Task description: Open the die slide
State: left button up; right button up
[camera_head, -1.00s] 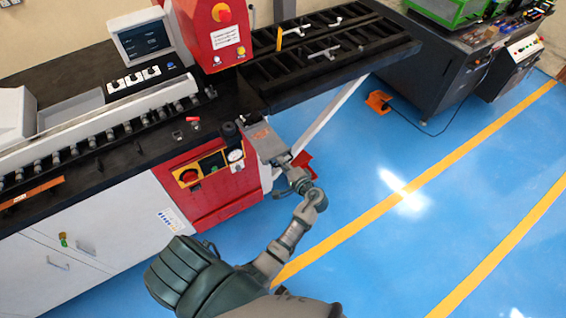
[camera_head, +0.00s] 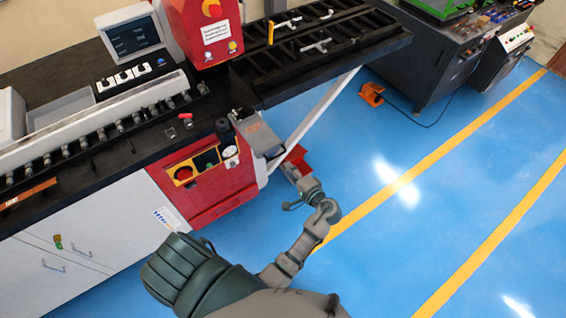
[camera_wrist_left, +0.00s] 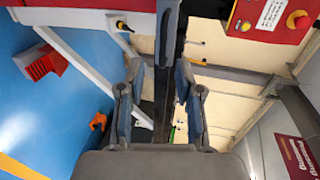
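A dark bar passes behind the gap. My right gripper is not in view.
The red front panel (camera_head: 205,180) has buttons and a gauge. A black slatted bench (camera_head: 320,55) extends right, with a white strut (camera_head: 322,108) beneath. A red object (camera_head: 297,157) shows behind my gripper. Open blue floor (camera_head: 430,220) lies to the right.

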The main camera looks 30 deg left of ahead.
pick_arm(q)
jog(key=v, duration=0.2)
jog(key=shift+s+d, duration=0.1)
jog(key=shift+d, duration=0.2)
jog(key=shift+d+r, duration=0.1)
jog(key=s+d+f+m+t+h, duration=0.1)
jog(key=d+f+m+h, duration=0.15)
jog(key=f, duration=1.05)
jog(key=s+d+f+m+h, duration=0.15)
jog(key=f+h, duration=0.25)
jog(key=f, duration=0.9)
jog(key=s+d+f+g+h+b, duration=0.1)
jog(key=s+f+h, duration=0.1)
jog(key=s+f, duration=0.5)
jog(key=s+d+f+g+h, duration=0.25)
jog(key=s+f, duration=0.25)
jog(key=f, duration=0.4)
jog(key=s+a+f+n+h, duration=0.1)
jog(key=s+f, duration=0.3)
jog(key=s, duration=0.5)
jog(key=s+a+f+n+g+h, duration=0.1)
jog(key=s+a+f+n, duration=0.2)
jog(key=s, duration=0.6)
jog(key=s+a+f+n+g+h, duration=0.1)
jog(key=s+a+f+n, duration=0.1)
jog(key=s+f, duration=0.4)
jog(key=s+b, duration=0.1)
jog(key=s, duration=0.2)
jog(key=shift+s, duration=0.15)
